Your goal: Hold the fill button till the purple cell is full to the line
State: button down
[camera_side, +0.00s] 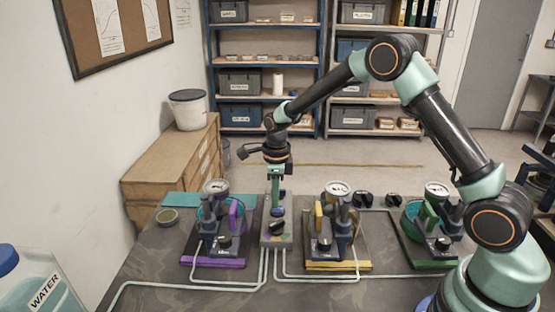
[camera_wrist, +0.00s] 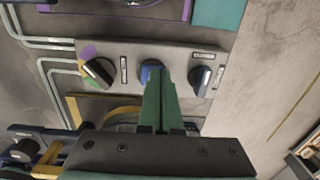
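The purple cell (camera_side: 236,218) stands on a purple-edged base (camera_side: 213,262) at the left, with a round gauge (camera_side: 216,186) on top. Its fill level and line are too small to read. The grey control panel (camera_wrist: 135,52) lies right of it, with a dark selector knob (camera_wrist: 99,72) beside purple and orange patches, a blue button (camera_wrist: 150,68) in the middle and another dark knob (camera_wrist: 200,80). My gripper (camera_wrist: 160,74) is shut, pointing down, its green fingertips at the blue button and partly hiding it. I cannot tell if the button is pressed.
A yellow cell (camera_side: 319,222) and a green cell (camera_side: 430,222) stand to the right on their own bases. Pale tubes (camera_side: 180,284) run along the table front.

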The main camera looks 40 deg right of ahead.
jog(key=shift+s+f+g, duration=0.3)
jog(key=shift+s+f, duration=0.4)
notch_tip(320, 180, up, 15)
jog(key=w, duration=0.1)
jog(key=shift+w+r, duration=0.2)
jog(key=s+r+n+t, duration=0.3)
jog(key=s+r+n, duration=0.6)
jog(key=n, duration=0.4)
jog(key=s+f+n+t, duration=0.2)
jog(key=s+f+n, duration=0.1)
jog(key=s+n, duration=0.8)
jog(key=shift+s+a+n+t, duration=0.2)
jog(key=shift+a+n+t, duration=0.2)
jog(key=shift+n, duration=1.1)
jog(key=shift+r, duration=0.1)
